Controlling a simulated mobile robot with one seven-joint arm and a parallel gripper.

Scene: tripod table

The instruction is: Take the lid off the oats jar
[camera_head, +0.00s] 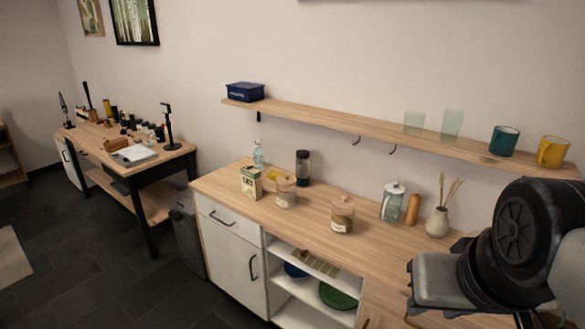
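Two lidded glass jars stand upright on the wooden counter (395,243). The left jar (285,193) holds pale contents and has a label and a light lid. The right jar (342,217) holds darker brown contents, has a pale label and a wooden-looking lid with a knob. The labels are too small to read, so I cannot tell which one is the oats jar. Both lids sit on their jars. Part of my arm shows at the lower right, apart from both jars in the picture. My gripper's fingers are not in view.
A carton (251,183), a bottle (258,155) and a dark cylinder (303,168) stand near the left jar. A glass press (391,202), a wooden mill (413,209) and a vase (437,222) stand right of the jars. A shelf (320,118) runs above. Counter between the jars is clear.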

